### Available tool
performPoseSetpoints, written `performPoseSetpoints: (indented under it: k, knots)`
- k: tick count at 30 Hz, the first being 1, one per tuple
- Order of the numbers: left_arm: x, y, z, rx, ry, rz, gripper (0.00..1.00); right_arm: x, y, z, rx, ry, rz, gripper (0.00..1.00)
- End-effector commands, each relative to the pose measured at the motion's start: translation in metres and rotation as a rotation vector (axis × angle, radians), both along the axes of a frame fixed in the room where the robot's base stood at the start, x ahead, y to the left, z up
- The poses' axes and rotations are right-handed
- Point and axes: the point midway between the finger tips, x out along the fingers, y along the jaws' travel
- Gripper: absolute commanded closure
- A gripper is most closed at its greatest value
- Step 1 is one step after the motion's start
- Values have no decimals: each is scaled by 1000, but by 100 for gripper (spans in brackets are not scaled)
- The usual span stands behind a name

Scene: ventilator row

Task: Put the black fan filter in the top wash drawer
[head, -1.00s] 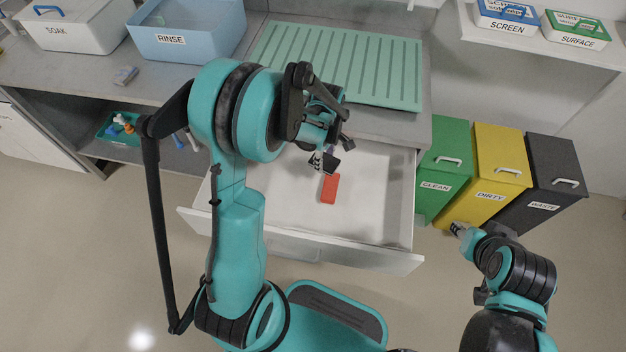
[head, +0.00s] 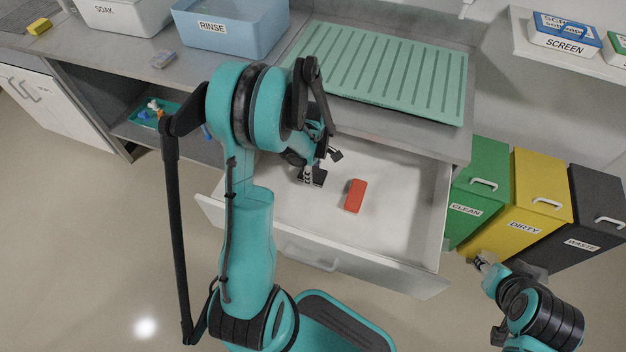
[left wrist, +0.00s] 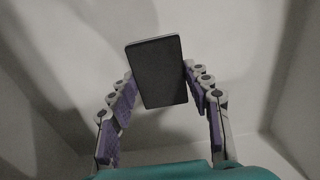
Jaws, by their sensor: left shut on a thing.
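The black fan filter (head: 317,179) is a small dark rectangular slab inside the open white drawer (head: 405,232). My left gripper (head: 310,172) reaches down into the drawer and is shut on the filter. In the left wrist view the filter (left wrist: 158,72) sits between the fingertips of the gripper (left wrist: 158,78), with pale drawer surfaces around it. I cannot tell whether it touches the drawer floor. My right gripper (head: 481,261) is at the lower right, in front of the bins; its fingers are too small to judge.
A red block (head: 355,196) lies on the drawer floor, right of the filter. The drawer's right part is clear. A green ribbed mat (head: 385,70) and blue RINSE tub (head: 235,35) stand on the counter above. Green (head: 477,200), yellow (head: 530,200) and dark (head: 590,215) bins stand right.

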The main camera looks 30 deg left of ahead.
Motion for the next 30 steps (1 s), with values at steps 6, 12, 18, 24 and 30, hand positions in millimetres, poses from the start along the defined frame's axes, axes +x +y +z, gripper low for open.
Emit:
performPoseSetpoints:
  k: [6,12,18,24,30]
  knots:
    - [0,0,-31,0,0,0,74,0,0,-19,0,0,0,60]
    - [0,0,-39,0,0,0,74,0,0,-22,0,0,0,60]
    - [0,0,-40,0,0,0,74,0,0,-21,0,0,0,60]
    - [0,0,-41,0,0,0,30,0,0,-21,0,0,0,60]
    - [0,0,-41,0,0,0,30,0,0,-21,0,0,0,60]
